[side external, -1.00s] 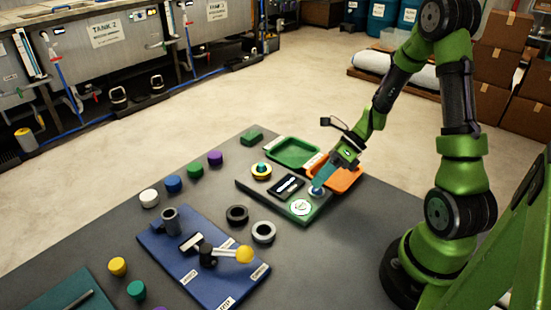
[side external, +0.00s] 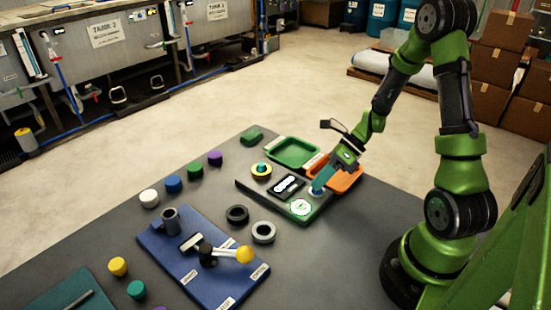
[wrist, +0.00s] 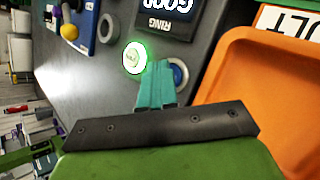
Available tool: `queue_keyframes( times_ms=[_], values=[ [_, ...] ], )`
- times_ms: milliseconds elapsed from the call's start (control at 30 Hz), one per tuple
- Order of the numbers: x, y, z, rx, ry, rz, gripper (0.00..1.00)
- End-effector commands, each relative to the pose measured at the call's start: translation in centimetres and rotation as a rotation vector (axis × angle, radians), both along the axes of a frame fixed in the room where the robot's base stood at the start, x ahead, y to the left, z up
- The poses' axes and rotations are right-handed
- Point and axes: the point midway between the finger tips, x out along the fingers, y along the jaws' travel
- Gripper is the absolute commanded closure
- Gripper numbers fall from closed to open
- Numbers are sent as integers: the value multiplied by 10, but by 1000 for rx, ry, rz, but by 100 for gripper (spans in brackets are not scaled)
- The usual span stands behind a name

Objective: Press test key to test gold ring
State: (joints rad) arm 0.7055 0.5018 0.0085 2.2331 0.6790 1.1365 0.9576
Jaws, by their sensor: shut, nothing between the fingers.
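The test station (side external: 247,185) is a dark-topped green-edged unit on the table. The gold ring (side external: 254,173) sits at its far left, around a teal-topped centre. The display (side external: 287,186) is lit with white text; in the wrist view (wrist: 168,10) it appears upside down and reads "RING" and "GOOD". The test key (wrist: 181,73), with a pale round rim, is partly hidden behind my fingertips. My gripper (side external: 317,187) is shut and empty, its teal fingers down at the key and seeming to touch it. A round disc (side external: 301,207) near the key glows green-white.
A green tray (side external: 293,153) and an orange tray (side external: 347,181) stand behind the station. A dark ring (side external: 237,214) and a grey ring (side external: 263,232) lie in front. A blue board with a yellow-knobbed lever (side external: 245,254) stands nearer.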

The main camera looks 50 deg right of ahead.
Motion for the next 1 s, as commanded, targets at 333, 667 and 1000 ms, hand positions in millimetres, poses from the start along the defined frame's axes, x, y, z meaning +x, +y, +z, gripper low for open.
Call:
queue_keyframes(
  times_ms=[333, 667, 1000],
  values=[
    [0, 0, -1, -1, 1, 2, 100],
    [0, 0, 12, -2, 0, 2, 100],
    [-1, 0, 16, 0, 1, 1, 100]
  ],
)
